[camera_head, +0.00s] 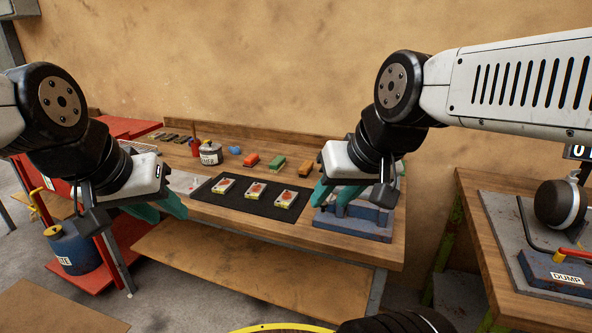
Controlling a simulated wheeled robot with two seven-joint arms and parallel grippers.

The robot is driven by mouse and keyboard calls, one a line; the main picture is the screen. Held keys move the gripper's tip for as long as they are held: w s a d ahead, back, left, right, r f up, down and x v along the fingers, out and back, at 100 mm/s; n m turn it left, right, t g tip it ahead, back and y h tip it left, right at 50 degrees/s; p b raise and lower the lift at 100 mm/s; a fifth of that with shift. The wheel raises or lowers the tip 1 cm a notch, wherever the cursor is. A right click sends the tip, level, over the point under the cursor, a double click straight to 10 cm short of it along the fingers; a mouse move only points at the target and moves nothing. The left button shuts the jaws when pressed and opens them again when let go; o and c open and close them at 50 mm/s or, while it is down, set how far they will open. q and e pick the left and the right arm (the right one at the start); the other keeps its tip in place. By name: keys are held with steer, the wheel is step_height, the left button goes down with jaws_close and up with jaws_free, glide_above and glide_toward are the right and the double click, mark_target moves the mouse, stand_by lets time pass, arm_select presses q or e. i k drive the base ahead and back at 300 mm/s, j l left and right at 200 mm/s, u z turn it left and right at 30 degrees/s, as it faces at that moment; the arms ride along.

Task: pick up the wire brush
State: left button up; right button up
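I cannot pick out the wire brush for certain. My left gripper (158,208), with teal fingers, hangs over the bench's front left edge, apart from these items. My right gripper (334,195) is in front of a blue-grey fixture at the bench's right end. Both look open and empty.
A labelled tin (210,153) and blue item (234,150) stand behind. The blue-grey fixture (362,222) fills the right end.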

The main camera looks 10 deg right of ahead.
mark_target(306, 168)
steer(key=i+j+z, duration=0.45)
steer(key=i+j, duration=0.5)
steer(key=i, duration=0.15)
